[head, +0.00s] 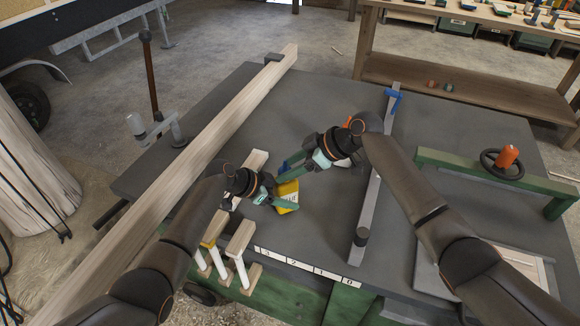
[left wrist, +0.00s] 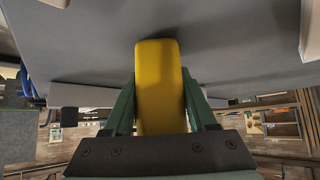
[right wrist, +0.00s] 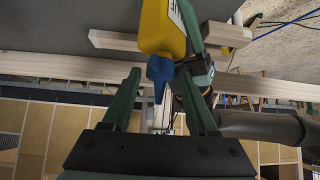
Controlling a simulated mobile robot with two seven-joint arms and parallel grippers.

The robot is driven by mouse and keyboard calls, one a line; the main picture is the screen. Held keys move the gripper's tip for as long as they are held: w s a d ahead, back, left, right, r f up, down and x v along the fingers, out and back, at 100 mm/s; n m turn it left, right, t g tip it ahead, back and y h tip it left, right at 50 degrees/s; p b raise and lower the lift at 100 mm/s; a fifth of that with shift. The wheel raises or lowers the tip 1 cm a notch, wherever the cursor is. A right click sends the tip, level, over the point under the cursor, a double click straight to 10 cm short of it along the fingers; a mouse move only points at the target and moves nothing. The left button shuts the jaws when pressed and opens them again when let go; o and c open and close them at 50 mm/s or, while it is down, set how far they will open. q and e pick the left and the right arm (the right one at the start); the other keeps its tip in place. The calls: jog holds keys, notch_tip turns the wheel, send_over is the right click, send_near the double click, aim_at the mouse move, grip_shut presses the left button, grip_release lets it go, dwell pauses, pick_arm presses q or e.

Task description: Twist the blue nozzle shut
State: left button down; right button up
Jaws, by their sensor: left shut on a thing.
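A yellow bottle (head: 288,191) with a white label is held above the grey table (head: 330,215). My left gripper (head: 283,198) is shut on its body; the bottle also fills the gap between the fingers in the left wrist view (left wrist: 160,85). The blue nozzle (right wrist: 160,72) is on the bottle's end and points toward my right gripper. My right gripper (head: 286,171) is open, with its fingers (right wrist: 160,85) on either side of the nozzle. Gaps show between the nozzle and both fingers in the right wrist view.
A long wooden beam (head: 190,165) lies along the table's left side, with a clamp (head: 160,125) beyond it. A grey bar clamp (head: 375,185) lies right of my right gripper.

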grip_shut()
jog(key=shift+f, duration=0.1)
dwell(0.3)
jog(key=shift+s+m+t+h, duration=0.15)
jog(key=shift+m+t+h, duration=0.45)
jog(key=shift+m+t, duration=0.65)
jog(key=shift+m+g, duration=0.25)
jog(key=shift+o, duration=0.5)
grip_release()
jog(key=shift+o, duration=0.7)
jog(key=shift+a, duration=0.1)
jog(key=shift+s, duration=0.1)
